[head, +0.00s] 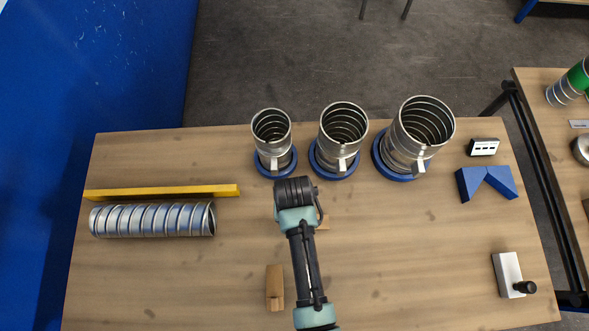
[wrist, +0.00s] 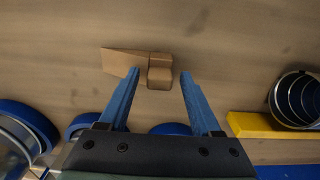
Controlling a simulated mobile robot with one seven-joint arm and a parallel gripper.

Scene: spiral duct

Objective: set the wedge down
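My gripper (wrist: 160,73) is open, its two blue fingers pointing at the tabletop. Between and beyond the fingertips is a light-brown wooden wedge (wrist: 122,62), with a blockier end on the right in the wrist view. It appears to lie on the table, with a gap between its blocky end and each finger. In the head view my gripper (head: 293,183) hides most of this wedge; a small tan part (head: 324,222) shows to its right. A similar wooden piece (head: 275,287) lies nearer the table's front, left of my arm.
Three upright spiral ducts (head: 342,125) stand in blue rings behind my gripper. A yellow bar (head: 160,192) and a lying duct (head: 150,219) are on the left. A blue notched block (head: 487,184) and a grey block with a black knob (head: 507,272) are right. The front-right middle is clear.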

